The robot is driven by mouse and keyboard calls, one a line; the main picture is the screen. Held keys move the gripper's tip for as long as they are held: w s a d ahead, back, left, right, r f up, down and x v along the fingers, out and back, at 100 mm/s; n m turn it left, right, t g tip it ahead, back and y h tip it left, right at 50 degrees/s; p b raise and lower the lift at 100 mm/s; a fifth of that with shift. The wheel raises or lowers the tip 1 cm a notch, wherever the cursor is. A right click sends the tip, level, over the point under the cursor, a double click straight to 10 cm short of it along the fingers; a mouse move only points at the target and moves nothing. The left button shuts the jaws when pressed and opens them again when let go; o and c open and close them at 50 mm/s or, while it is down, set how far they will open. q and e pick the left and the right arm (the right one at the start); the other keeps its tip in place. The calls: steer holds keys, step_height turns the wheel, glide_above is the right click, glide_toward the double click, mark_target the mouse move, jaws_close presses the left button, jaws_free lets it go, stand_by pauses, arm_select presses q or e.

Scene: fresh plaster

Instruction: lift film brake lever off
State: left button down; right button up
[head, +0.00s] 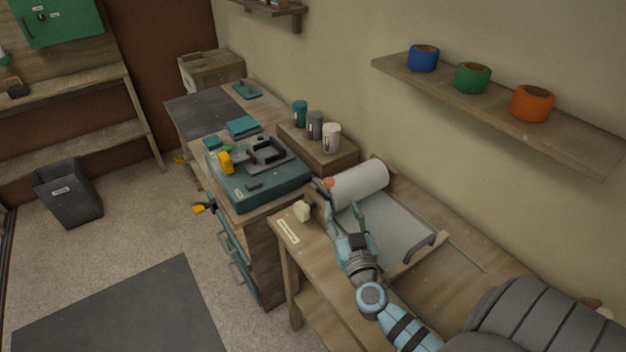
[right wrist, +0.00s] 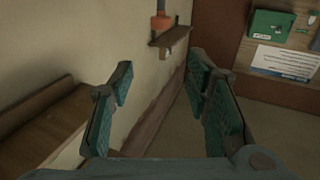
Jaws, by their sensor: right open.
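A pale film roll (head: 360,184) lies across the back of a tray-like wooden dispenser (head: 388,228) on the right bench. A small orange-red knob (head: 328,183) sits at the roll's left end; it may be the brake lever's end, but the lever's shape is not clear. My right gripper (head: 344,212) is over the dispenser's left side, just in front of the roll and knob. Its teal fingers, also in the right wrist view (right wrist: 163,102), are spread apart with nothing between them. Whether a finger touches the dispenser, I cannot tell. My left gripper is not in view.
A teal machine (head: 258,186) stands on the cabinet further left. Several cups stand on a wooden box (head: 335,158) behind. A wall shelf (head: 500,110) with blue, green and orange rolls hangs above.

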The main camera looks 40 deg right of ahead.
mark_target(330, 184)
steer(key=b+x, duration=0.1)
steer(key=x, duration=0.3)
steer(key=f+b+x, duration=0.1)
steer(key=x, duration=0.3)
steer(key=f+b+x, duration=0.1)
steer(key=x, duration=0.4)
steer(key=shift+w, duration=0.1)
steer(key=shift+w+d, duration=0.15)
steer(key=shift+w, duration=0.05)
steer(key=shift+c, duration=0.3)
jaws_close()
